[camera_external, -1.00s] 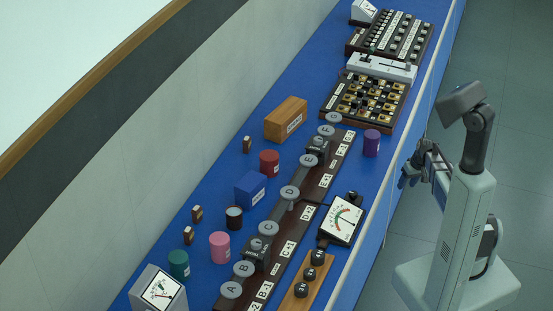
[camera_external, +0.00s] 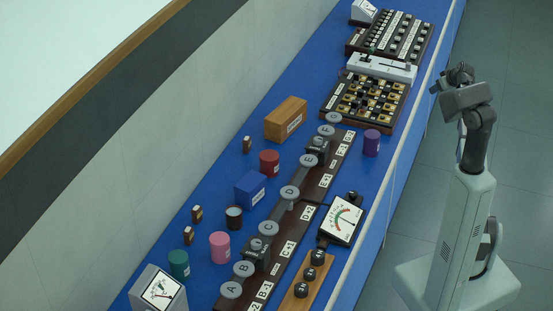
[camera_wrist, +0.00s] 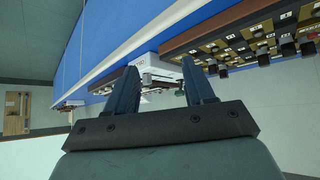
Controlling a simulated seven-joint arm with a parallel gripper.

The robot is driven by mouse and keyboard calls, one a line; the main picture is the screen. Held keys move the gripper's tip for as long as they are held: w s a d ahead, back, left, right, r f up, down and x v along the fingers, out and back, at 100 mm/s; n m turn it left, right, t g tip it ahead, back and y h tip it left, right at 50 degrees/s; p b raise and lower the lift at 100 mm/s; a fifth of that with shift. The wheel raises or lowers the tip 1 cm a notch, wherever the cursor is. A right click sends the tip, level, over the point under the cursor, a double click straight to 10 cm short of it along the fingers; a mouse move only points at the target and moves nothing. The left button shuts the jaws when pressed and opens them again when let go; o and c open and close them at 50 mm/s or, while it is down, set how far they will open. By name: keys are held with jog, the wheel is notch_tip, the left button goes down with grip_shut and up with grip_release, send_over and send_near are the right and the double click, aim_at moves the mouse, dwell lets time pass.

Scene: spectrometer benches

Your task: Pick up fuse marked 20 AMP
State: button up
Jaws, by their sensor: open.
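Three small brown blocks with pale labels, possibly fuses, stand on the blue bench in the external view. One brown block (camera_external: 247,144) is by the wall near the wooden box; another brown block (camera_external: 197,213) and a third brown block (camera_external: 188,235) are further toward the front. Their markings are too small to read, so I cannot tell which is 20 AMP. My gripper (camera_wrist: 160,75) is open and empty in the wrist view, with its two fingers apart. In the external view it is raised right of the bench, partly hidden by my arm, and far from the blocks.
The blue bench (camera_external: 225,283) holds a dark rail with lettered grey discs (camera_external: 290,193), a dial meter (camera_external: 342,219), several coloured cylinders, a blue box (camera_external: 250,189) and a wooden box (camera_external: 286,120). A gold-socket board (camera_external: 365,100) lies further back.

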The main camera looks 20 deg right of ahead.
jog(key=w+a+r+n+y, duration=0.2)
jog(key=w+a+r+n, duration=0.15)
jog(key=a, duration=0.45)
jog(key=w+a+r+n+y, duration=0.2)
jog(key=w+a+r, duration=0.15)
jog(key=a, duration=0.35)
jog(key=w+a+f+n+g+y, duration=0.1)
jog(key=a+n+g+y, duration=0.2)
jog(key=a, duration=1.4)
jog(key=w+a+n+g+y, duration=0.1)
jog(key=w+a+n+y, duration=0.35)
jog(key=a, duration=1.15)
jog(key=n+g+h, duration=0.2)
jog(key=n+g, duration=0.9)
jog(key=g, duration=0.2)
send_near(198, 206)
jog(key=x, duration=1.1)
